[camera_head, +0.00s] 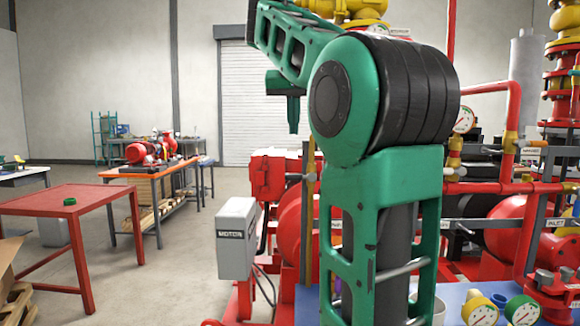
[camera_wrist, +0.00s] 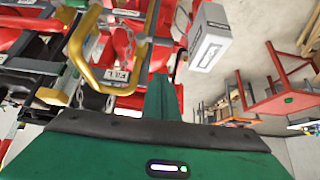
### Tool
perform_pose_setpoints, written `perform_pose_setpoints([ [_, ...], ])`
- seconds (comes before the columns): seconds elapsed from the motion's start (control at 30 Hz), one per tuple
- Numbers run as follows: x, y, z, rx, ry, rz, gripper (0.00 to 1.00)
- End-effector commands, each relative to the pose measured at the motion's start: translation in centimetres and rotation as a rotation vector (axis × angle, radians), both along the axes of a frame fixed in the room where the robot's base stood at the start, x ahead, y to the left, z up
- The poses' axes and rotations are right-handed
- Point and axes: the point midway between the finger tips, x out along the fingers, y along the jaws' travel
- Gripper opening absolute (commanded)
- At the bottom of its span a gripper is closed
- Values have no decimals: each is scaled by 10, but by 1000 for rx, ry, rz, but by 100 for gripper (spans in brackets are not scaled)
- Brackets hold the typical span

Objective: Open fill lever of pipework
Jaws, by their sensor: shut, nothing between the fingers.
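The pipework stands at the right of the head view as red pipes (camera_head: 485,188) with brass fittings and small label plates. In the wrist view, a bent yellow handle (camera_wrist: 82,65) shows at the upper left, with a chain and a white label plate (camera_wrist: 117,76) beside it. The label is too small to read, so I cannot tell whether this handle is the fill lever. My gripper (camera_wrist: 166,84) is shut and empty in the wrist view, to the right of the yellow handle and apart from it. In the head view my gripper (camera_head: 293,126) points down, left of my elbow.
A grey motor box (camera_head: 237,238) stands left of the skid. My arm hides much of the skid's middle. Gauges (camera_head: 480,310) lie on a blue surface at the lower right. A red table (camera_head: 68,198) is at the left, with open floor (camera_head: 165,275) between.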

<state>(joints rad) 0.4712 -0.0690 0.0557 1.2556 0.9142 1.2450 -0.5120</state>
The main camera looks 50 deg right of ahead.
Motion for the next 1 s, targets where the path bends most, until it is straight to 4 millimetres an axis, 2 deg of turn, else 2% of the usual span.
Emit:
perform_pose_setpoints([
  [0.37,14,-16,-34,3,1,3,0],
  [0.67,34,-40,-77,4,0,2,0],
  [0.83,31,-37,-99,3,-1,3,0],
  [1.0,30,-35,-111,2,-2,2,0],
])
